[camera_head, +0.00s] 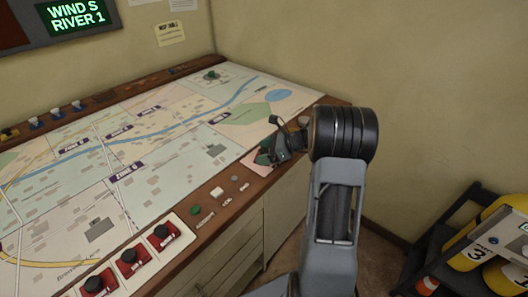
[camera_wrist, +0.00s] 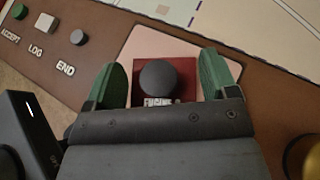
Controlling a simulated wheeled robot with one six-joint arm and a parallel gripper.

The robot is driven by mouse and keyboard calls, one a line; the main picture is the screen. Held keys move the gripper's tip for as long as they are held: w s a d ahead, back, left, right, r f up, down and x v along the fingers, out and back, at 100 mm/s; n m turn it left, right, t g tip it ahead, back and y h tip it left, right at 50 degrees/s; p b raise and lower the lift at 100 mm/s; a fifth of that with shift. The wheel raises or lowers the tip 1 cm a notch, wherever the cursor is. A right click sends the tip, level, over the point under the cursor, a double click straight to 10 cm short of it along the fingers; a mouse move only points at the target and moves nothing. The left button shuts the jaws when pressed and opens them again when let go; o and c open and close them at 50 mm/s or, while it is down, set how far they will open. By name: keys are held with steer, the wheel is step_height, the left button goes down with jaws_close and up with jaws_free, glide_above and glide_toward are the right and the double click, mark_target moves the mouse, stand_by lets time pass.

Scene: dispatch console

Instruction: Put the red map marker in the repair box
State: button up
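A red square block with a dark round knob (camera_wrist: 158,78) and a small unclear label sits on a pale pink rectangle (camera_wrist: 140,42) in the wrist view; it looks like a red map marker. My gripper (camera_wrist: 165,72) is open, its green fingertips on either side of the block with small gaps. In the head view my gripper (camera_head: 270,152) is at the console's right front edge and hides most of the pink rectangle (camera_head: 250,166). Three similar red blocks (camera_head: 129,259) stand in pale bays along the front edge. I cannot read any repair box label.
A map (camera_head: 165,130) covers the console top, with a green marker (camera_head: 212,75) at its far end. Buttons (camera_head: 217,192) line the front rim. Several small markers (camera_head: 56,112) stand along the back rim. A dark rack with yellow cylinders (camera_head: 490,240) stands at right.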

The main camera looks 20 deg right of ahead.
steer(key=o, duration=0.4)
steer(key=shift+c, duration=0.2)
steer(key=shift+r, duration=0.25)
steer(key=v, duration=1.1)
steer(key=s+a+n+g+h, duration=0.3)
steer(key=s+a+n+h, duration=0.7)
steer(key=s+a+n, duration=0.6)
steer(key=shift+s+a+n, duration=0.4)
steer(key=shift+a+n, duration=1.1)
steer(key=shift+n, duration=2.9)
